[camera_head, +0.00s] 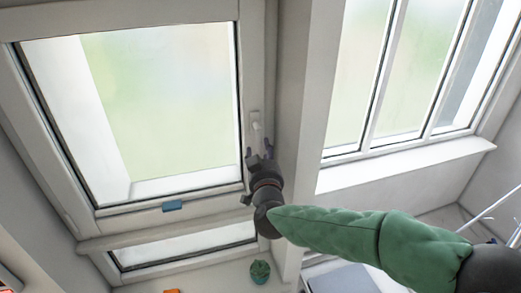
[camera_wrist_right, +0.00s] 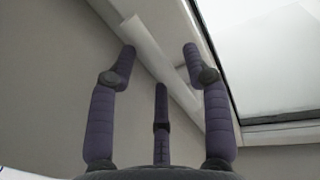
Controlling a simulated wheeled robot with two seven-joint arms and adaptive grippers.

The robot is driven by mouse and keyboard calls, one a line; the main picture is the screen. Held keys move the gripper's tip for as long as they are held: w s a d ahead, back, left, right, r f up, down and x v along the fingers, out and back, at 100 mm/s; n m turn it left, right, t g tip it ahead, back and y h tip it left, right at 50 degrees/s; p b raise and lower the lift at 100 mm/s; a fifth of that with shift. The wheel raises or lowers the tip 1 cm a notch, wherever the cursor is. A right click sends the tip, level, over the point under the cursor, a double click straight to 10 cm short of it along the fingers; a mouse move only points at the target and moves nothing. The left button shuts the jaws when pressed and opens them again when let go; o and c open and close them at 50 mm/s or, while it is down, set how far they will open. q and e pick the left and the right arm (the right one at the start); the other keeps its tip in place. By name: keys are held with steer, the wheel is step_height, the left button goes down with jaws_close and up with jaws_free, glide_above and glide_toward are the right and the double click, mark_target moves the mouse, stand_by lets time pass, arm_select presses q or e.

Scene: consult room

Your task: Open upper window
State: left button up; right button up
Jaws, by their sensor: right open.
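The upper window (camera_head: 165,110) is a large pane in a white frame, on the left of the head view, and it looks closed. Its white handle (camera_head: 256,130) sits on the right side of the frame. In the right wrist view the white handle (camera_wrist_right: 146,45) runs diagonally ahead of the fingers. My right gripper (camera_head: 260,155) is open just below the handle, with its fingers spread to either side of the handle's line. I cannot tell whether any finger touches it. My left gripper is not in view.
A lower window (camera_head: 185,245) lies under the upper one. A blue object (camera_head: 173,206) sits on the sill bar between them. A small green cactus-like plant (camera_head: 260,271) stands below. A second window (camera_head: 400,70) with a white sill (camera_head: 400,163) is at right.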

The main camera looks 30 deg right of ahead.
steer(key=shift+x, duration=0.85)
steer(key=shift+c, duration=0.2)
jaws_close()
